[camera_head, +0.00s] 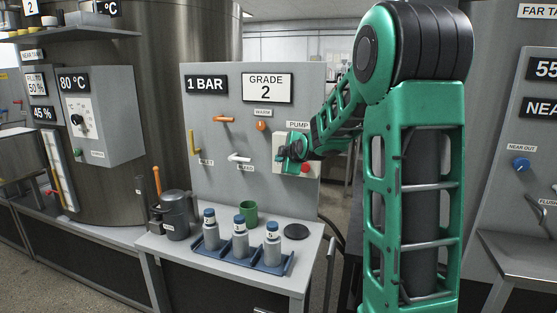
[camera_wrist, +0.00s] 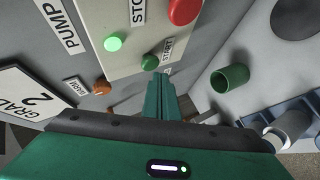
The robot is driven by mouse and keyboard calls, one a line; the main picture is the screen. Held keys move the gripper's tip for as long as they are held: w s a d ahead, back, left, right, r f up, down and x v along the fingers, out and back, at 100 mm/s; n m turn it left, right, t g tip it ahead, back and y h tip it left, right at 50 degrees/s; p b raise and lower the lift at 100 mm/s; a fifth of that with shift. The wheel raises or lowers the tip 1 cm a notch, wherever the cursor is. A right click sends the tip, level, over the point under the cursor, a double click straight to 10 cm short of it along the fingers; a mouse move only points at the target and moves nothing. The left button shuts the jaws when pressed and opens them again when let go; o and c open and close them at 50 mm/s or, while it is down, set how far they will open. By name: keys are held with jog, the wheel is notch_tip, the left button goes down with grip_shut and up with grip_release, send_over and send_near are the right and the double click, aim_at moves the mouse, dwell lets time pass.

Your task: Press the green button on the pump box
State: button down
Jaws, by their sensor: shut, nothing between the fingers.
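The pump box (camera_head: 311,158) is a pale box on the grey upright panel, under a PUMP label, partly hidden by my gripper in the head view. In the wrist view its pale face (camera_wrist: 97,14) shows a dark green button (camera_wrist: 149,62) beside a START label and a large red button (camera_wrist: 184,10). A bright green round light or button (camera_wrist: 115,42) is also on it. My gripper (camera_wrist: 160,80) is shut and empty, its tips close to the dark green button; contact cannot be told. In the head view my gripper (camera_head: 284,154) is in front of the box.
The panel (camera_head: 210,180) carries several coloured valve handles. Below, a bench (camera_head: 170,250) holds a blue rack (camera_head: 240,262) of grey bottles, a green cup (camera_head: 249,211), a black disc (camera_head: 296,232) and a dark canister (camera_head: 177,214). An orange knob (camera_wrist: 103,87) is beside the box.

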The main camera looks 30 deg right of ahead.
jog(key=shift+s+a, duration=0.1)
jog(key=shift+a, duration=0.1)
jog(key=shift+s+a, duration=0.75)
jog(key=shift+a, duration=0.2)
jog(key=shift+s+a, duration=0.75)
jog(key=shift+a, duration=0.15)
jog(key=s+a+f+m+g+y, duration=0.1)
jog(key=s+f+m+g, duration=0.3)
jog(key=s, duration=1)
jog(key=s+a+f+m+g+y, duration=0.1)
jog(key=s+a+f+m+g, duration=0.3)
jog(key=s+m, duration=0.4)
jog(key=s+a+f+m+g+y, duration=0.1)
jog(key=s+f+m+g, duration=0.3)
jog(key=s, duration=1.8)
jog(key=shift+s+a+m+g, duration=0.2)
jog(key=shift+a+m+g, duration=0.4)
jog(key=shift+m, duration=0.6)
jog(key=shift+a, duration=0.1)
jog(key=shift+w+f, duration=0.2)
jog(key=shift+w, duration=0.45)
